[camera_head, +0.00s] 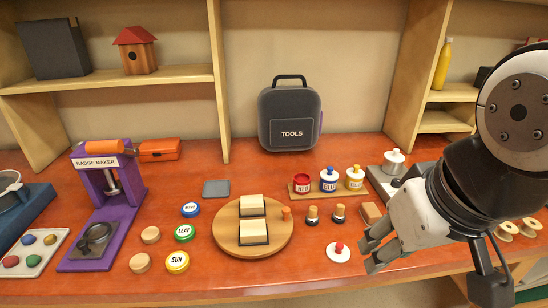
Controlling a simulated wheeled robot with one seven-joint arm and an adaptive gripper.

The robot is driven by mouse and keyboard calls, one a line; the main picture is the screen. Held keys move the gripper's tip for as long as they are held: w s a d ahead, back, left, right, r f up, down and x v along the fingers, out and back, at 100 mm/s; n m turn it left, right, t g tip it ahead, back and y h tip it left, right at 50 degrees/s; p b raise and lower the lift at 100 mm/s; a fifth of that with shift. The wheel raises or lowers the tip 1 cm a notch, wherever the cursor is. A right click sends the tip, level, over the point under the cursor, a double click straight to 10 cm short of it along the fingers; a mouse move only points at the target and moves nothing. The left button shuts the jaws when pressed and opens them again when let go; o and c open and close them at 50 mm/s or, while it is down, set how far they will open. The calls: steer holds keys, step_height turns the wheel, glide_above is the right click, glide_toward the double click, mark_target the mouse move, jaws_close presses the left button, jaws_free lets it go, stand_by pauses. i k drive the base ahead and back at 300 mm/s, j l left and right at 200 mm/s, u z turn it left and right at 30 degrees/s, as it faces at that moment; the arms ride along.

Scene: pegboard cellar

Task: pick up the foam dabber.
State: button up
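I cannot tell for certain which thing is the foam dabber. Two small pegs with wooden tops and dark bases, a left one (312,215) and a right one (339,213), stand upright on the red-brown bench. In front of them lies a white disc (339,257) with a red knob on top. My gripper (367,248) is at the right, above the bench's front part. Its fingers are apart and nothing shows between them. The disc is just left of the fingertips, with a visible gap.
A round wooden board (225,236) with two cream blocks is left of the pegs. Paint jars on a wooden strip (304,196) stand behind them. A wooden block (371,212) is beside my gripper. A purple badge maker (115,200) stands left. Open bench surrounds the disc.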

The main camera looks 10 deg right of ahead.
mark_target(312, 219)
steer(key=i+j, duration=0.15)
steer(key=j, duration=0.15)
steer(key=i+j+z, duration=0.1)
steer(key=j, duration=0.2)
steer(key=i+j, duration=0.1)
steer(key=j, duration=0.2)
steer(key=i+j, duration=0.15)
steer(key=j, duration=0.15)
steer(key=z, duration=0.05)
